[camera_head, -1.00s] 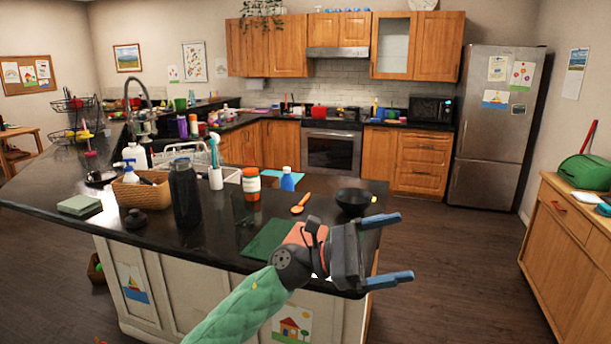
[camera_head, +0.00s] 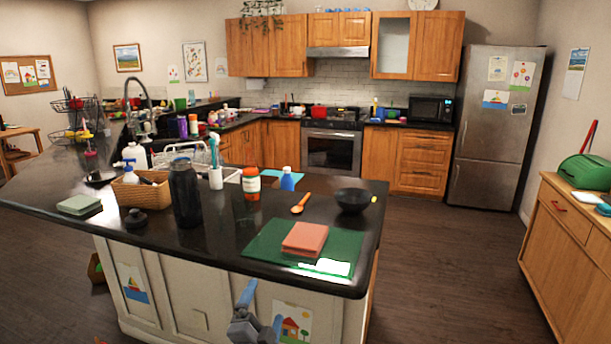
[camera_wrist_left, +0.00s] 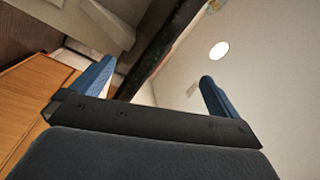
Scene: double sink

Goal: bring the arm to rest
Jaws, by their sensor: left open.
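My left gripper (camera_head: 260,308) is low at the bottom of the head view, in front of the island's white panelled side and below the counter edge. Its two blue fingers are apart with nothing between them. My right gripper is not in view.
Open floor (camera_head: 450,270) lies to the right.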

